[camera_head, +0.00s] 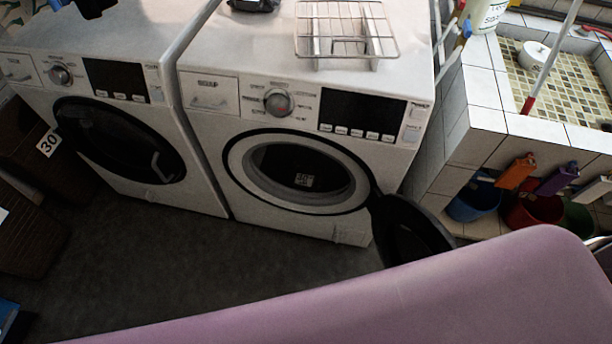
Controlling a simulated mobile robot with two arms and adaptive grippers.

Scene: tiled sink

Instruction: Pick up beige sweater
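No beige sweater is clearly visible in the head view. A large, smooth pink-mauve surface (400,290) fills the lower right foreground, and I cannot tell for certain what it is. The right washing machine (210,122) stands behind it with its round door (412,235) swung open to the right. The drum opening (300,170) is dark, and a small pale label shows inside. The left washing machine (195,170) has its dark round door (120,140) shut. Neither of my grippers is in view.
A wire rack (345,30) stands on the right machine. Wicker baskets (30,235) are at the left, one tagged 30. A tiled sink (560,75) is at the right, with colored buckets (475,200) below. Dark floor (150,265) is clear before the machines.

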